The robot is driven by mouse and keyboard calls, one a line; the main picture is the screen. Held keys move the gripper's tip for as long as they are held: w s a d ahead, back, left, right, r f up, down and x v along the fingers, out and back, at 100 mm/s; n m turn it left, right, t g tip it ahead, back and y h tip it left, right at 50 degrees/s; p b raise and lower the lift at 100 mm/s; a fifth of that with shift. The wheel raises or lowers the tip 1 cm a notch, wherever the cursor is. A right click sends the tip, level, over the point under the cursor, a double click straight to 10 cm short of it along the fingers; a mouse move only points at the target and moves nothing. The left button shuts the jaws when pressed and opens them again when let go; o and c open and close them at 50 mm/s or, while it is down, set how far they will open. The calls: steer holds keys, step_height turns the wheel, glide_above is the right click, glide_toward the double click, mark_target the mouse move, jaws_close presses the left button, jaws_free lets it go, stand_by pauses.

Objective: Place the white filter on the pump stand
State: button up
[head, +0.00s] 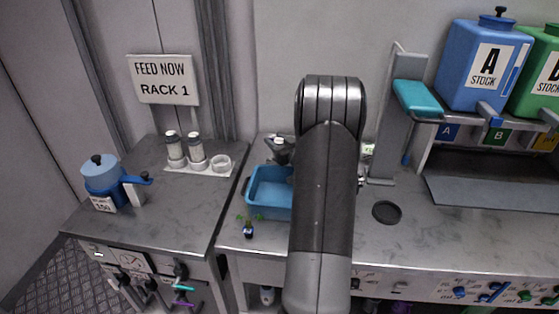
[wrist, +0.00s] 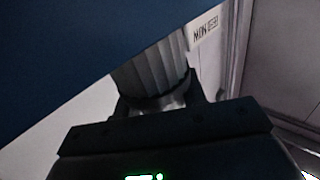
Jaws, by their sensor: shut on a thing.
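My gripper (wrist: 158,100) is shut on a ribbed grey cylinder (wrist: 150,76) in the wrist view. It looks dark there, and I cannot tell for sure that it is the white filter. In the head view my arm hides most of what lies behind it. I cannot tell which thing is the pump stand.
A dark disc (head: 386,212) lies on the right counter. Tank A (head: 484,62) and a green tank (head: 540,72) stand on a shelf. A large blue surface (wrist: 70,50) fills the wrist view's upper left.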

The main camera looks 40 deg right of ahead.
jaws_close()
step_height(320, 180, up, 18)
steer(key=w+a+f, duration=0.3)
steer(key=a+f, duration=0.4)
steer(key=a, duration=0.2)
steer(key=w+a+f, duration=0.3)
steer(key=a+f, duration=0.3)
steer(key=a, duration=0.4)
steer(key=w+a+f, duration=0.3)
steer(key=a+f, duration=0.4)
steer(key=a, duration=0.3)
steer(key=shift+w+f, duration=0.3)
steer(key=shift+f, duration=0.05)
steer(key=shift+d+r, duration=0.1)
